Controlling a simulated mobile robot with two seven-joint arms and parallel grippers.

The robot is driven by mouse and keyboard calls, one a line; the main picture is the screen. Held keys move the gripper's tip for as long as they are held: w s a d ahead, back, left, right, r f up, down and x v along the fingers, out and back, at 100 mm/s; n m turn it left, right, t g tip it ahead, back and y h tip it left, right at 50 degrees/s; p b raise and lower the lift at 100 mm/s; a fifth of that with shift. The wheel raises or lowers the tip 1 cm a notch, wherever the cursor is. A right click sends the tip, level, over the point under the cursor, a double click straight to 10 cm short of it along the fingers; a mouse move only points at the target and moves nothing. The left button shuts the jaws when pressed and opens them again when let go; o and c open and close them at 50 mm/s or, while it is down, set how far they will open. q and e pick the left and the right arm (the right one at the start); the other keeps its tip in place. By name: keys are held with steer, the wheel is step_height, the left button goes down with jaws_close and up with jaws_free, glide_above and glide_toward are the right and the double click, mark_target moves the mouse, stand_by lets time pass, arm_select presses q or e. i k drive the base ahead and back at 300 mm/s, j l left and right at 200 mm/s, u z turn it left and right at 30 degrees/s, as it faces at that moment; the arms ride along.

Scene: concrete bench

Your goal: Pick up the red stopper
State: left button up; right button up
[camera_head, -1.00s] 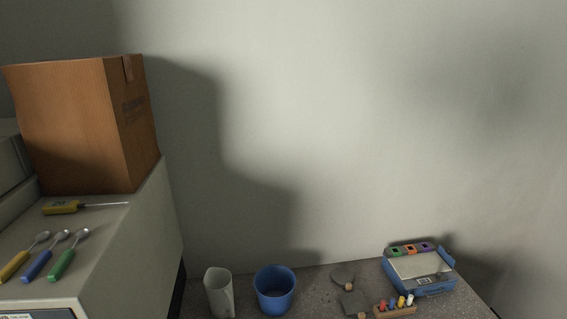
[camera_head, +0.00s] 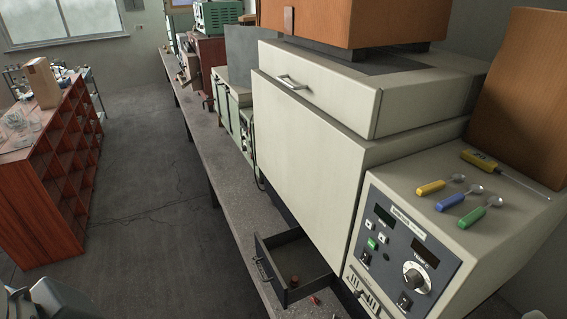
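A small red item (camera_head: 314,299) lies on the bench just right of the open drawer; it is too small to tell whether it is the red stopper. A small brown, roughly cylindrical object (camera_head: 294,282) sits inside the open dark drawer (camera_head: 268,268), low in the picture. No gripper fingers show in the head view, so I cannot see either gripper near these things.
A large beige oven-like machine (camera_head: 310,150) stands over the drawer. Its control box (camera_head: 400,255) carries yellow, blue and green handled spoons and a yellow-handled probe (camera_head: 480,160). A red shelf unit (camera_head: 50,180) stands left across open floor (camera_head: 150,190).

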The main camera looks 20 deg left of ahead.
mark_target(294, 281)
steer(key=u, duration=0.6)
steer(key=i+l+u, duration=0.1)
steer(key=k, duration=0.3)
steer(key=i+j, duration=0.15)
steer(key=j, duration=0.2)
steer(key=i+j+z, duration=0.15)
steer(key=j, duration=0.15)
steer(key=i+j, duration=0.15)
steer(key=j, duration=0.2)
steer(key=i+j+z, duration=0.15)
steer(key=j, duration=0.2)
